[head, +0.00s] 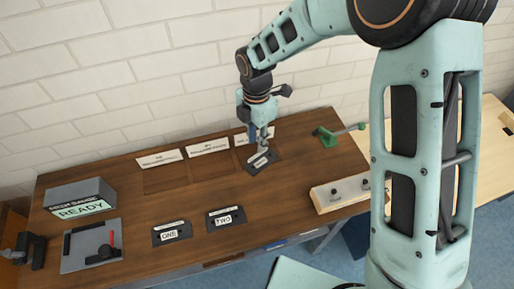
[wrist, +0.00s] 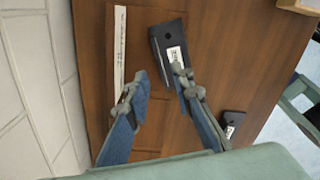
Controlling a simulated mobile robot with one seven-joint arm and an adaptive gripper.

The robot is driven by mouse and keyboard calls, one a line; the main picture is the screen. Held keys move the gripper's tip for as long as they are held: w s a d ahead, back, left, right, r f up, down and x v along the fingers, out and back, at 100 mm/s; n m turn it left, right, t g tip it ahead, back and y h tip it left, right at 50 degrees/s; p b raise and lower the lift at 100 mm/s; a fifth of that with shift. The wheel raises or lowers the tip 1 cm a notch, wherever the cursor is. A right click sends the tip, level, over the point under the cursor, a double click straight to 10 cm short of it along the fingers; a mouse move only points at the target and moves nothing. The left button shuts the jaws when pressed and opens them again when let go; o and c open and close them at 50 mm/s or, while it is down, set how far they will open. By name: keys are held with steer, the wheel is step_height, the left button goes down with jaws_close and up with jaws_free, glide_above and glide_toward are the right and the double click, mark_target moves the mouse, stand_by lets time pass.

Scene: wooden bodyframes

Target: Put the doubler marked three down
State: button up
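The dark doubler (head: 272,158) lies on the brown wooden bench below my gripper, near the rightmost white sign. Its white label looks like THREE but is too small to read surely. In the wrist view the doubler (wrist: 165,33) lies flat just beyond my fingertips. My gripper (head: 260,148) is over it, pointing down.
Doublers marked ONE (head: 171,233) and TWO (head: 226,218) lie toward the front. White sign strips (head: 208,147) line the back. A READY box (head: 80,196) and grey fixture (head: 80,255) stand left. A green tool (head: 328,137) and pale block (head: 340,193) are right.

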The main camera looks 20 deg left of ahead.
step_height(320, 180, up, 7)
stand_by(0.7)
